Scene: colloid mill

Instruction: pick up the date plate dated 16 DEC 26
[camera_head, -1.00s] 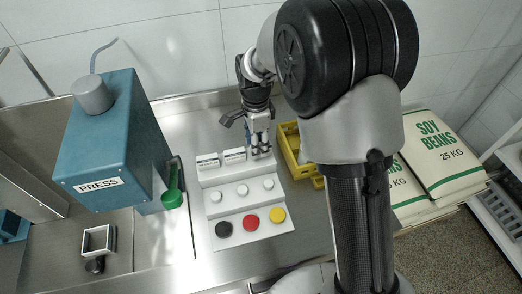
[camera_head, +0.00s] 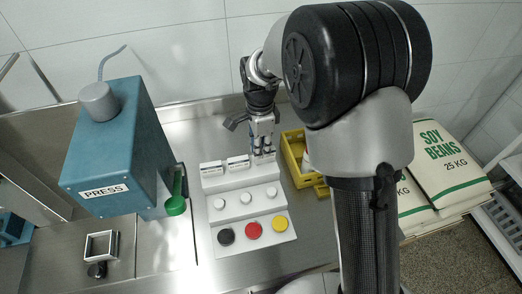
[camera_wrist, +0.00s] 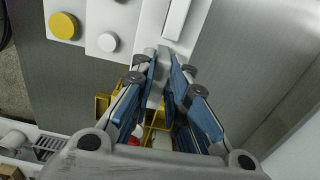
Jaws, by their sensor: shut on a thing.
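A white stepped rack (camera_head: 243,201) stands on the steel counter. Two white plates with dark print stand on its top step, one at left (camera_head: 211,168) and one in the middle (camera_head: 238,163). The print is too small to read. My gripper (camera_head: 263,152) is at the right end of that step, pointing down. It is shut on a pale plate, mostly hidden by the fingers, whose date I cannot read. In the wrist view, my gripper (camera_wrist: 162,62) has the thin plate between its blue-padded fingers. A neighbouring plate (camera_wrist: 177,18) stands just beyond.
The rack's lower steps carry white knobs and black, red (camera_head: 253,230) and yellow (camera_head: 279,224) discs. A yellow crate (camera_head: 291,160) sits close right of my gripper. A teal press (camera_head: 112,155) with a green scoop (camera_head: 176,204) stands left. Soy bean sacks (camera_head: 445,170) lie at right.

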